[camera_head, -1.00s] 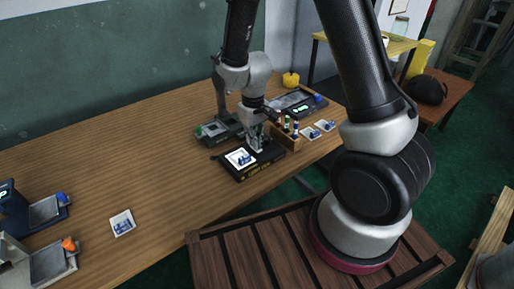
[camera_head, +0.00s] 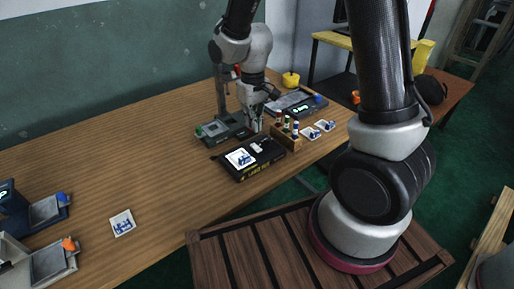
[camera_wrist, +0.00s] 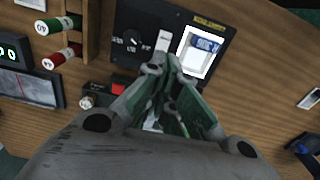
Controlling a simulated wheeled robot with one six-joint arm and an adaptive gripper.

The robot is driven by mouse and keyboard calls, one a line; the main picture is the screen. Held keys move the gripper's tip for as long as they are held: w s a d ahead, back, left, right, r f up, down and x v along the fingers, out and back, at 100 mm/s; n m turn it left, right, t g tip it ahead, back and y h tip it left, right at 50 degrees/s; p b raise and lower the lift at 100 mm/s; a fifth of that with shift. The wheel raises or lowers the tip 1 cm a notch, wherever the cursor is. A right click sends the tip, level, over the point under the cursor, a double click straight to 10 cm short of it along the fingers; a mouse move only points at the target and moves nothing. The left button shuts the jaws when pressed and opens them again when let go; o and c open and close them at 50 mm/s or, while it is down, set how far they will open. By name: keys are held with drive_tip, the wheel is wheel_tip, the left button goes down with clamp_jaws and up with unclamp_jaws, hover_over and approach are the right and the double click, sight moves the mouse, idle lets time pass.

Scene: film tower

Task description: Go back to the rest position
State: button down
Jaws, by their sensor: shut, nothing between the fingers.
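My gripper (camera_head: 255,127) is above the far edge of a black box (camera_head: 240,172) on the wooden table, close to a grey device behind it. In the wrist view the fingers of my gripper (camera_wrist: 166,68) come together at their tips, with nothing seen between them. The black box (camera_wrist: 128,62) lies beyond the fingertips there, with a dial, a white switch and a lit white panel bearing a blue-and-white picture card (camera_wrist: 201,50). I cannot tell the exact height of the fingertips above the table.
A wooden rack (camera_head: 287,141) with colored vials stands right of the gripper. Picture cards (camera_head: 311,133) lie beside it. The grey device (camera_head: 222,130) and a scale-like device with a green display (camera_head: 298,103) stand behind. The table's left middle is mostly clear, with one card (camera_head: 122,223).

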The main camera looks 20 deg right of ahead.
idle(0.4)
drive_tip(key=s+d+r+m+t, duration=0.1)
drive_tip(key=s+d+r+t, duration=0.1)
drive_tip(key=s+d+r, duration=0.5)
drive_tip(key=s+d+r+m+t, duration=0.2)
drive_tip(key=s+d+r, duration=0.6)
drive_tip(key=s+r, duration=0.4)
wheel_tip(320, 180, up, 3)
drive_tip(key=shift+m, duration=0.3)
drive_tip(key=shift+a, duration=0.1)
